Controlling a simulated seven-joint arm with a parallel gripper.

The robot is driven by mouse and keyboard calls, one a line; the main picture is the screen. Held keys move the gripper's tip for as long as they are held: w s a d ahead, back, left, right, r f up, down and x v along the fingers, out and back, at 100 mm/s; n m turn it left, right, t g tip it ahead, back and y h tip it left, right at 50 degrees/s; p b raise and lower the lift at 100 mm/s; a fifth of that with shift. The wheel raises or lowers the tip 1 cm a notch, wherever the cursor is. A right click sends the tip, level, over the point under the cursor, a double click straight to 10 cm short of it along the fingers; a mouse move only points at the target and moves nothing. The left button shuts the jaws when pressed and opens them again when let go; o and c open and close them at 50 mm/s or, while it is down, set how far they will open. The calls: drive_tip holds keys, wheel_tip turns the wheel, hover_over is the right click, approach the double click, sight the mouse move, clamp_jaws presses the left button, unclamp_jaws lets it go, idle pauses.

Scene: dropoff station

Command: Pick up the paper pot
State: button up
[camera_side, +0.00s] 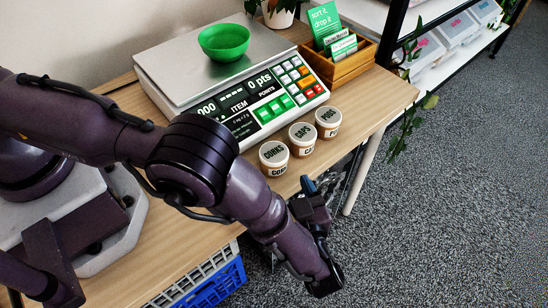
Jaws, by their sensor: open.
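My own arm covers part of the table to the left, and the gap between the fingers is hard to make out.
A weighing scale (179,84) with a keypad holds a green bowl (224,41) behind the pots. A wooden card box (338,67) stands at the back right. A blue crate (216,287) is under the table. Open carpet lies to the right.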

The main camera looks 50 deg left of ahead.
sight(278, 168)
drive_tip(key=x, duration=0.8)
drive_tip(key=shift+r, duration=0.2)
drive_tip(key=c, duration=0.7)
drive_tip(key=shift+r, duration=0.1)
